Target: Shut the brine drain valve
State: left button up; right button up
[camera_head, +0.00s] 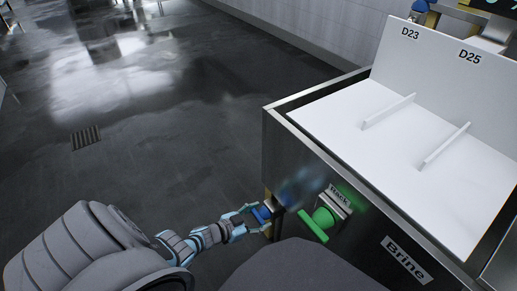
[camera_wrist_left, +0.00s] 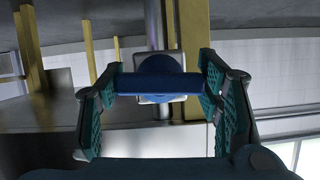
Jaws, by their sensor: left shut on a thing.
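A blue valve handle (camera_head: 263,213), which looks like the brine drain valve, is at the lower left corner of the steel brine tank (camera_head: 283,150). My left gripper (camera_head: 258,216) reaches it from the left and is shut on it. In the left wrist view, the blue handle (camera_wrist_left: 160,84) is a level crossbar with a round hub behind it. The fingers are at its two ends. A pale square plate and a vertical pipe show behind the hub. My right gripper is not in view.
A green T-handle (camera_head: 322,220) sits just right of the blue one, under a label reading "Rack" (camera_head: 339,197). A "Brine" label (camera_head: 406,258) is farther right. White dividers (camera_head: 390,111) stand on the tank's white top. Open dark floor (camera_head: 130,120) lies to the left, with a drain grate (camera_head: 87,138).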

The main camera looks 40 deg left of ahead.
pick_arm(q)
jog(key=shift+f+n, duration=0.1)
jog(key=shift+n, duration=0.2)
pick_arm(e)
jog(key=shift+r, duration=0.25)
pick_arm(q)
jog(key=shift+s, duration=0.1)
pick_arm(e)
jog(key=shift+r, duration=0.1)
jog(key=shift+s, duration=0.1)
pick_arm(q)
jog(key=o, duration=1.2)
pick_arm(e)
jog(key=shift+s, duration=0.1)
